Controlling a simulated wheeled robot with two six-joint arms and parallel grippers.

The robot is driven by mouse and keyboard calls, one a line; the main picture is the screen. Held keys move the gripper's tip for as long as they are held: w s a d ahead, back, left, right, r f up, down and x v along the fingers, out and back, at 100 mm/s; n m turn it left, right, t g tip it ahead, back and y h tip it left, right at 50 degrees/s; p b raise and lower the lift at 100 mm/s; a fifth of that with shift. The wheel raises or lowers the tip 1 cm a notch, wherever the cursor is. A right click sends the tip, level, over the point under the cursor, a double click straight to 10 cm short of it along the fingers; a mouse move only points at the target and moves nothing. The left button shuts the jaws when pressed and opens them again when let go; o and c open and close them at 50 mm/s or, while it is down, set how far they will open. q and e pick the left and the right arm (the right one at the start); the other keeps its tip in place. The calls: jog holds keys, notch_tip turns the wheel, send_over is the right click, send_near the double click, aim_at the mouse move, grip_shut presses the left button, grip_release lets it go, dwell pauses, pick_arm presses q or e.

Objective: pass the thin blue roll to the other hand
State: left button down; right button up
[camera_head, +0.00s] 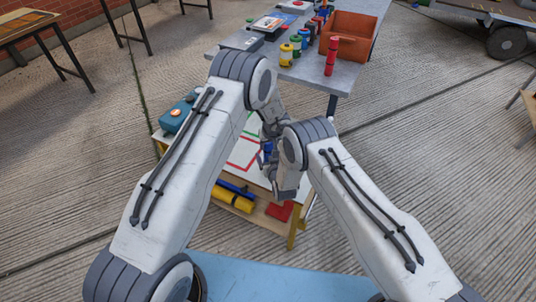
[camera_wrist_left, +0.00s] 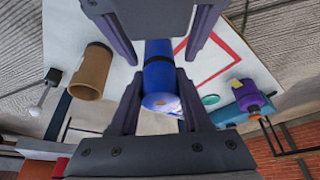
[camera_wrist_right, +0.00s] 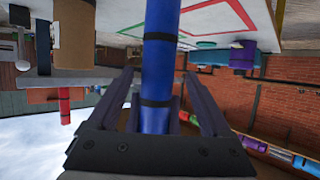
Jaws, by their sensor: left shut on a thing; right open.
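The thin blue roll (camera_wrist_left: 158,75) with dark bands is between the fingers of my left gripper (camera_wrist_left: 160,88), which is shut on it. In the right wrist view the roll (camera_wrist_right: 159,62) runs lengthwise down the picture. It passes between the spread fingers of my right gripper (camera_wrist_right: 160,80), which is open around it with gaps on both sides. In the left wrist view, the dark gripper at the top faces my left one. In the head view both grippers meet above the white tabletop, and my arms hide most of the roll.
The white table (camera_head: 252,133) has red and green outlines and a teal case (camera_head: 177,115). Yellow (camera_head: 233,199) and blue rolls lie on its lower shelf. A brown tube (camera_wrist_left: 92,70) stands nearby. Behind, a grey table holds an orange crate (camera_head: 347,36) and several cans.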

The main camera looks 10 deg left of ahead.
jog(key=shift+w+a+f, duration=0.2)
jog(key=shift+w+f, duration=0.05)
jog(key=shift+w, duration=0.3)
jog(key=c, duration=1.1)
pick_arm(q)
jog(key=c, duration=0.8)
grip_release()
pick_arm(e)
grip_shut()
pick_arm(q)
jog(key=o, duration=0.5)
jog(key=shift+r, duration=0.1)
